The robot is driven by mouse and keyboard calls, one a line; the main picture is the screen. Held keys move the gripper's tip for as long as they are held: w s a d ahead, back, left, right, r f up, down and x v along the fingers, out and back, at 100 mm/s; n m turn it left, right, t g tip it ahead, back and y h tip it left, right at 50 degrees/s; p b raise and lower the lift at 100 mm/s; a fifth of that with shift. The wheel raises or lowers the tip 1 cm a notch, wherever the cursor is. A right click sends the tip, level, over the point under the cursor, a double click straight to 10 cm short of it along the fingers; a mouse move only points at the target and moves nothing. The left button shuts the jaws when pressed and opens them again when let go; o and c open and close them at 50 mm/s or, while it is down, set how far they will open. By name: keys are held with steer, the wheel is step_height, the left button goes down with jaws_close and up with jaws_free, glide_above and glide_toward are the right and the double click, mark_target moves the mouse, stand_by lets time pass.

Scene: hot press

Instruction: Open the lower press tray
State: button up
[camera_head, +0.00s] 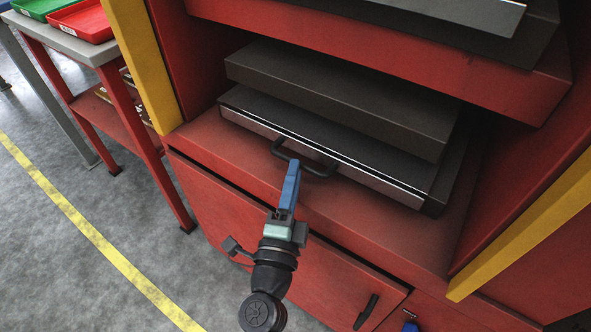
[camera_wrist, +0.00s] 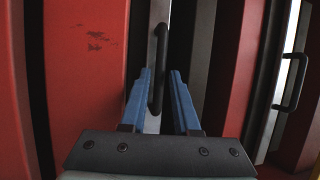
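The lower press tray (camera_head: 330,158) is a flat dark slab with a bright metal front strip, sitting on the red ledge under a thick dark plate. Its black bar handle (camera_head: 303,163) is on the front strip and also shows in the wrist view (camera_wrist: 158,62). My gripper (camera_head: 293,166) has blue fingers and is at the handle in the head view. In the wrist view the gripper (camera_wrist: 160,72) is open, and the handle bar appears in the gap between the fingers, closer to the left one. Contact cannot be told.
An upper tray (camera_head: 470,12) is above, with its own handle (camera_wrist: 291,82) at the right in the wrist view. Yellow-edged posts (camera_head: 143,65) flank the press. A red cabinet door (camera_head: 240,215) is below the ledge. A side table (camera_head: 65,40) with bins stands left; grey floor is clear.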

steer(key=shift+x, duration=0.9)
jaws_close()
stand_by(0.9)
